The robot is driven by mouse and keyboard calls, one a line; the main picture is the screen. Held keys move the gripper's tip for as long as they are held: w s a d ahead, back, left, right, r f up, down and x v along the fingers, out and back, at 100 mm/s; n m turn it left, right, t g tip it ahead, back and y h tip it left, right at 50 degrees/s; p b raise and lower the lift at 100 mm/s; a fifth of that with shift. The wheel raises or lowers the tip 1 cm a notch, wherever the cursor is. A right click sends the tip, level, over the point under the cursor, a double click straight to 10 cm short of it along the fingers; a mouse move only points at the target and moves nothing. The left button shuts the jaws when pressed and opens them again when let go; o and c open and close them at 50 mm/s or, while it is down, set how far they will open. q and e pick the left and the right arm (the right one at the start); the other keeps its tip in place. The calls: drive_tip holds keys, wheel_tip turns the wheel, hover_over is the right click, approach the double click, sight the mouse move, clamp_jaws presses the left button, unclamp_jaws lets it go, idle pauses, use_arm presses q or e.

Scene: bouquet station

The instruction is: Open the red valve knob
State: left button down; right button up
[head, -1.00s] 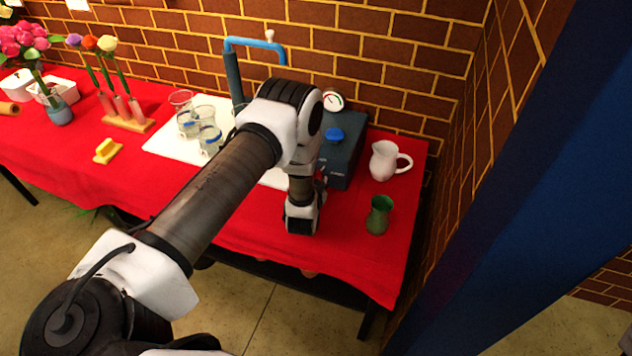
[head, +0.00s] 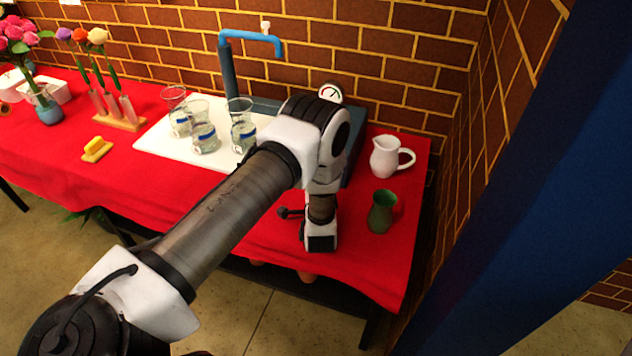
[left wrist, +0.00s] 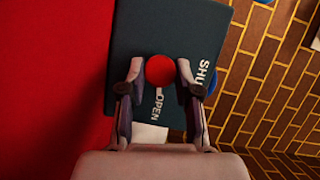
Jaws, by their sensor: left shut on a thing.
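The red valve knob (left wrist: 160,70) is a round red disc on a dark teal box (left wrist: 128,35), seen in the left wrist view. White lettering on the box reads "OPEN" below the knob and "SHU", partly covered, to its right. My left gripper (left wrist: 161,72) is shut on the knob, one fingertip on each side. In the head view, my left arm covers the knob, the gripper's fingertips and most of the box (head: 357,150). My right gripper is in neither view.
A blue knob (left wrist: 212,84) shows beside the right finger. A gauge (head: 330,93) stands behind the box. A white jug (head: 385,157) and green vase (head: 381,212) stand to its right. Several glass beakers (head: 203,138) stand on a white mat (head: 152,141) to the left, below a blue pipe (head: 250,37).

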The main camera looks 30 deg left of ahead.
use_arm(q)
drive_tip(key=shift+f+m+t+b, duration=0.15)
drive_tip(key=shift+m+t+b, duration=0.15)
drive_tip(key=shift+m+b, duration=0.55)
drive_tip(key=shift+m, duration=0.25)
drive_tip(key=c, duration=0.8)
unclamp_jaws()
drive_tip(key=shift+c, duration=0.2)
drive_tip(key=shift+s+d, duration=0.1)
drive_tip(key=v, duration=1.1)
drive_tip(key=shift+s+d+f, duration=0.1)
drive_tip(key=shift+s+d, duration=0.15)
drive_tip(key=shift+d, duration=0.1)
